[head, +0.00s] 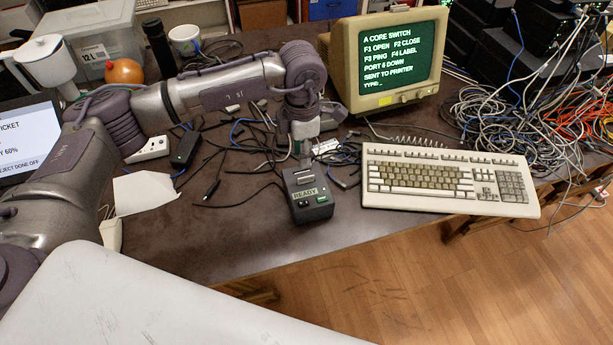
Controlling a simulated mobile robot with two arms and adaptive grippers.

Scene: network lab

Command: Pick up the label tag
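The label printer (308,203), a small dark box whose display reads READY, stands near the table's front edge, left of the keyboard. My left gripper (305,158) points down at the back top edge of the printer. Its fingertips are too small and too covered to show whether they are open or shut. A small white piece (326,146) shows just right of the fingers; I cannot tell whether it is the label tag. No other label tag can be made out at the printer. My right gripper is out of view.
A beige terminal (392,60) reads "SENT TO PRINTER". A beige keyboard (447,182) lies right of the printer. Loose dark cables (250,150) spread behind and left of it, and a cable tangle (505,110) lies at the right. Bare table (240,235) shows at the front left.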

